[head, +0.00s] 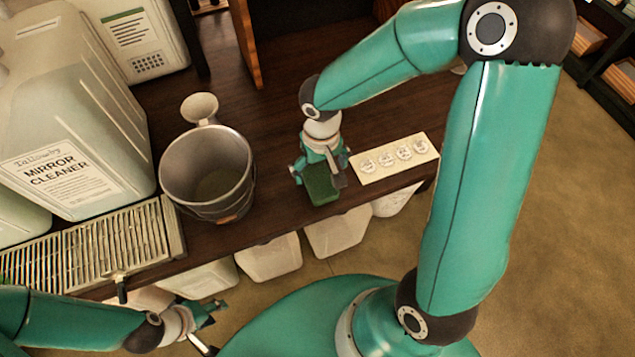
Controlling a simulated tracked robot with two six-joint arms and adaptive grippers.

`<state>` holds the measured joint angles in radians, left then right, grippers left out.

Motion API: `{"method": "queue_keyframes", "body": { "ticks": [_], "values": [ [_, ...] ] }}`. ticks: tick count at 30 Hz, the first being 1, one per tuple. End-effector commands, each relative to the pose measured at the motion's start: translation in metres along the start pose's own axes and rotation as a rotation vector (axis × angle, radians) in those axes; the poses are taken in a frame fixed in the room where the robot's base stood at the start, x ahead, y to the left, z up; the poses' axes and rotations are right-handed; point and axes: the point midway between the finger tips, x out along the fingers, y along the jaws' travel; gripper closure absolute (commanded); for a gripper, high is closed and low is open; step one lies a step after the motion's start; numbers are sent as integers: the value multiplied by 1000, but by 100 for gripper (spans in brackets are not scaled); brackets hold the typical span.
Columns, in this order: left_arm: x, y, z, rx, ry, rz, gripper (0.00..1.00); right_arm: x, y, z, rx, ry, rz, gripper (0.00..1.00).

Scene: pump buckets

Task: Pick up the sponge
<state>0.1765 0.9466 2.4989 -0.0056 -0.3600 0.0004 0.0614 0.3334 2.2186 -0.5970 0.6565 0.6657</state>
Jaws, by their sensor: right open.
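A dark green sponge (322,188) lies on the dark wooden counter, to the right of the metal bucket. My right gripper (318,178) points down over it, open, with one finger on each side of the sponge. I cannot tell whether the fingers touch it. The gripper hides the sponge's far part. My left gripper (217,327) is at the lower left, in front of the counter's edge and well away from the sponge. Its fingers are spread apart with nothing between them.
A metal bucket (206,170) and a pale funnel-shaped cup (200,108) stand left of the sponge. A cream plate with round emblems (395,158) lies close on its right. Large mirror cleaner jugs (70,120) and a slatted drain tray (95,245) fill the left.

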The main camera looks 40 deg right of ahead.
Motion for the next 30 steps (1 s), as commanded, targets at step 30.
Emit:
{"method": "queue_keyframes", "body": {
  "ticks": [30],
  "values": [
    [-1,0,0,0,0,0,60,57,0,-5,1,0,-1,36]
  ]
}}
